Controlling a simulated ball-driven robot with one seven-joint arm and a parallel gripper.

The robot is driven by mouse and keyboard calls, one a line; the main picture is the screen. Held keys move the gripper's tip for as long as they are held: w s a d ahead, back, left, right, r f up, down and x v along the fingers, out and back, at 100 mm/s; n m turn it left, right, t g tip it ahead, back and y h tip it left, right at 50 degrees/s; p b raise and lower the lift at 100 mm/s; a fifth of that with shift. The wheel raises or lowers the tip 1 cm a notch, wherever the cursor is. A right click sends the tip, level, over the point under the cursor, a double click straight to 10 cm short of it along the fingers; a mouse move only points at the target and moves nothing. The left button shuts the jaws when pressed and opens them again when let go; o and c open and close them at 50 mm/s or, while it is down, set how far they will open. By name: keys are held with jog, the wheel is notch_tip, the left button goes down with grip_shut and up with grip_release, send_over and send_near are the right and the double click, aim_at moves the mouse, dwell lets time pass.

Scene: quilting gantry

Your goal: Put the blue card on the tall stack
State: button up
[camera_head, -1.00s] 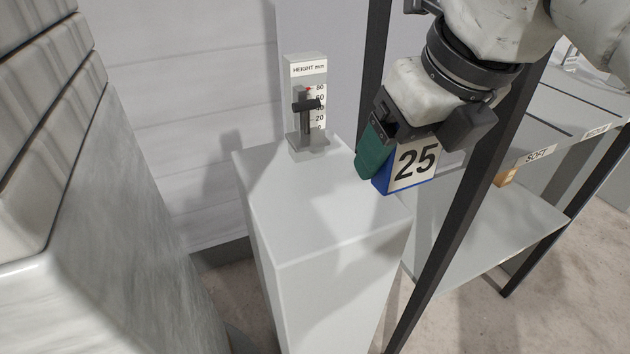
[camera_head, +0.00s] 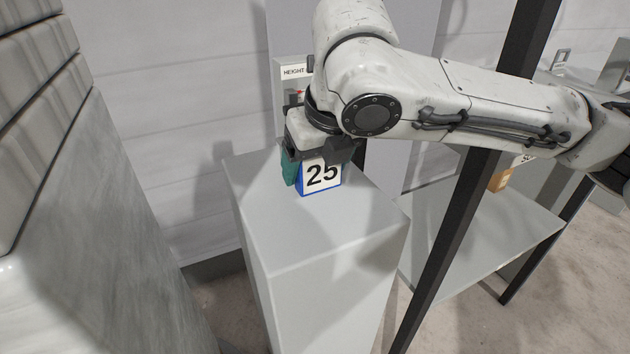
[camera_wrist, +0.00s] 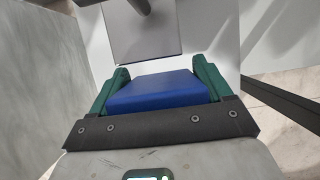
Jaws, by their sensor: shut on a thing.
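The blue card (camera_head: 322,178) is a block with blue edges and a white face that reads 25. My gripper (camera_head: 315,166) is shut on it, over the top of the white pedestal (camera_head: 310,225). I cannot tell whether the card touches the pedestal. In the wrist view, the blue card (camera_wrist: 165,90) sits between two green finger pads. I cannot make out for certain a stack of cards in these frames.
A height gauge (camera_head: 292,72) stands at the pedestal's back, mostly hidden behind my arm. A large layered pale body (camera_head: 35,100) rises at the left. A dark post (camera_head: 455,230) and a grey shelf (camera_head: 480,240) with an orange block (camera_head: 500,181) stand at the right.

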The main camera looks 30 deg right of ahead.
aim_at(315, 181)
jog(key=shift+w+f+b, duration=0.1)
jog(key=shift+f+b, duration=0.3)
jog(key=shift+f, duration=1.25)
jog(key=shift+f, duration=0.15)
jog(key=o, duration=1)
jog(key=shift+c, duration=0.2)
